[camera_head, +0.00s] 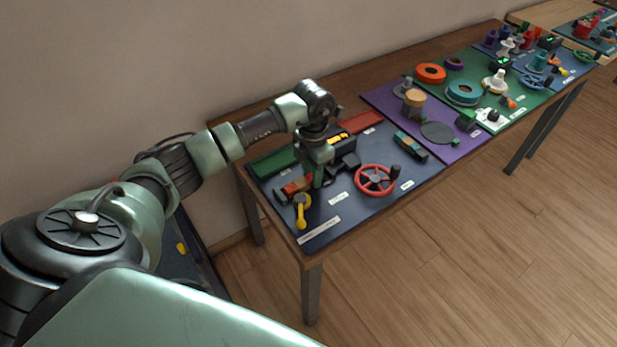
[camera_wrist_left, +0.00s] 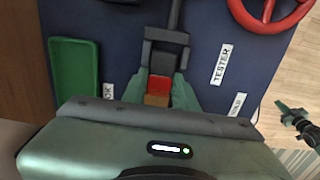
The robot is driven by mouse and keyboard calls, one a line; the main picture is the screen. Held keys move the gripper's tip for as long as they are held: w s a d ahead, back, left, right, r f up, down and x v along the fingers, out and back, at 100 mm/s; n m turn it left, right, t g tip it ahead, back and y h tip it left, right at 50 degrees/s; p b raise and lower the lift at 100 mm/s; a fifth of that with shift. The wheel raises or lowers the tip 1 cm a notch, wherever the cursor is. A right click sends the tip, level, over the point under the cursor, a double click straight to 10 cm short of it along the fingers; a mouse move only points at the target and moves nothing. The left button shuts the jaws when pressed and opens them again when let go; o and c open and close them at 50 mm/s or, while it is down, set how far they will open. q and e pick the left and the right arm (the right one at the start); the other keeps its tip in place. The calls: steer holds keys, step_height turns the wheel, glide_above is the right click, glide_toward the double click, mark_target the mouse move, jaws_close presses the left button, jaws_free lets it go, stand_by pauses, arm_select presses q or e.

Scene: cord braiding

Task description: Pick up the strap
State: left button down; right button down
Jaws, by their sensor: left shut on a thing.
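My left gripper (camera_head: 318,182) reaches down over the near dark blue board. Its green fingers (camera_wrist_left: 159,88) are shut on a small red and orange piece (camera_wrist_left: 157,88), which may be the strap; I cannot tell for sure. The piece looks low at the board, and I cannot tell whether it touches it. A dark grey clamp-like part (camera_wrist_left: 164,60) with a rod lies just beyond the fingers. In the wrist view, what looks like my right gripper (camera_wrist_left: 297,118) shows at the right edge over the floor, too small to read.
The blue board (camera_head: 325,232) also holds a red handwheel (camera_head: 375,180), a yellow lever (camera_head: 301,212), a green tray (camera_head: 272,162) and a red tray (camera_head: 362,121). Purple (camera_head: 465,150) and green (camera_head: 545,97) boards with several parts continue along the table. The floor in front is clear.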

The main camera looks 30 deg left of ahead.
arm_select(q)
step_height(320, 180, up, 20)
steer(key=b, duration=0.1)
steer(key=shift+b, duration=0.4)
